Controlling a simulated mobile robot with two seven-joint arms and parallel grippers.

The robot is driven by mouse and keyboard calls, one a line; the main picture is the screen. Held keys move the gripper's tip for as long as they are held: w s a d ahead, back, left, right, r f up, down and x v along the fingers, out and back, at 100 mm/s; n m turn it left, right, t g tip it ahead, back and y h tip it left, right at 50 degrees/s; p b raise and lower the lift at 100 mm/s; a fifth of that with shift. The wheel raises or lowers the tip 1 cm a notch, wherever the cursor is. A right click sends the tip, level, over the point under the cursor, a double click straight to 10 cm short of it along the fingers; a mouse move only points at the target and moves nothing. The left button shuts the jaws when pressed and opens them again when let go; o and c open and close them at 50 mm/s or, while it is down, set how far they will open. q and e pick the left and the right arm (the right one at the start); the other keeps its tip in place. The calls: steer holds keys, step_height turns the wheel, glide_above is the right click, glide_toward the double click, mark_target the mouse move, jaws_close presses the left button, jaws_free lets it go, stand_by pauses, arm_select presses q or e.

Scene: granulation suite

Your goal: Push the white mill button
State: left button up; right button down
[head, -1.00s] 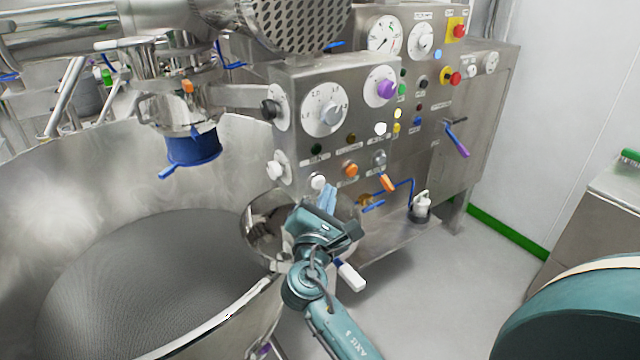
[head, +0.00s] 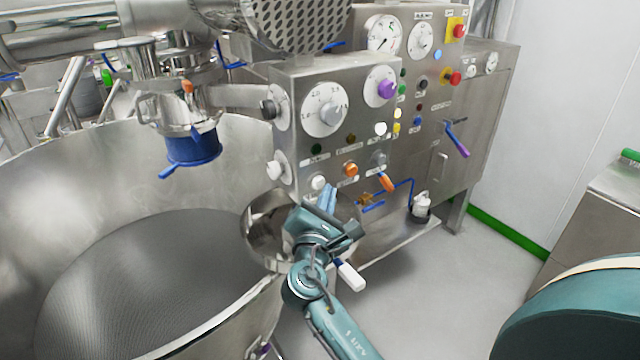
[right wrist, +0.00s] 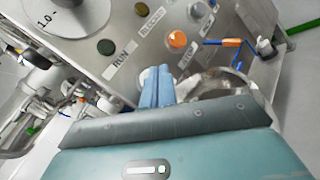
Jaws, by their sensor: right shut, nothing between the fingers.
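A white round button (head: 318,182) sits low on the front of the steel control panel (head: 345,180), left of an orange button. It also shows in the right wrist view (right wrist: 146,74), partly hidden behind my fingertips. My right gripper (head: 329,190) is shut and empty, its blue fingers pointing at the panel just beside and in front of this button. In the right wrist view the fingertips (right wrist: 158,72) overlap the button's edge; I cannot tell whether they touch it. The button's label is not readable. My left gripper is not in view.
An orange button (head: 351,170), a grey knob (head: 378,158) and an orange-handled valve (head: 386,183) are close on the right. A steel bowl (head: 262,228) lies below; a large drum (head: 80,190) fills the left.

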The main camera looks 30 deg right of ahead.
steer(key=shift+w, duration=0.15)
steer(key=shift+w, duration=0.3)
